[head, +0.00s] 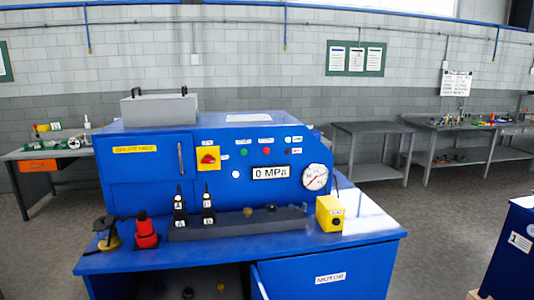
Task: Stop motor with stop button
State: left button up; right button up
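A blue machine (140,178) stands on a blue bench in the middle of the view. Its front panel has a small green button (243,152) and a small red button (266,151) side by side, with a dark button (287,152) to their right. The small labels beside them are too blurred to read. A red rotary switch (207,158) on a yellow plate sits left of the buttons. A yellow box (329,213) with a dark round part on its front stands at the bench's right. Neither of my grippers is in view.
The display (270,172) reads 0 MPa, beside a round gauge (315,177). Black levers (208,205), a red-and-black item (146,232) and a black item with a yellow base (107,238) stand along the bench front. A door labelled MOTOR (350,268) is below.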

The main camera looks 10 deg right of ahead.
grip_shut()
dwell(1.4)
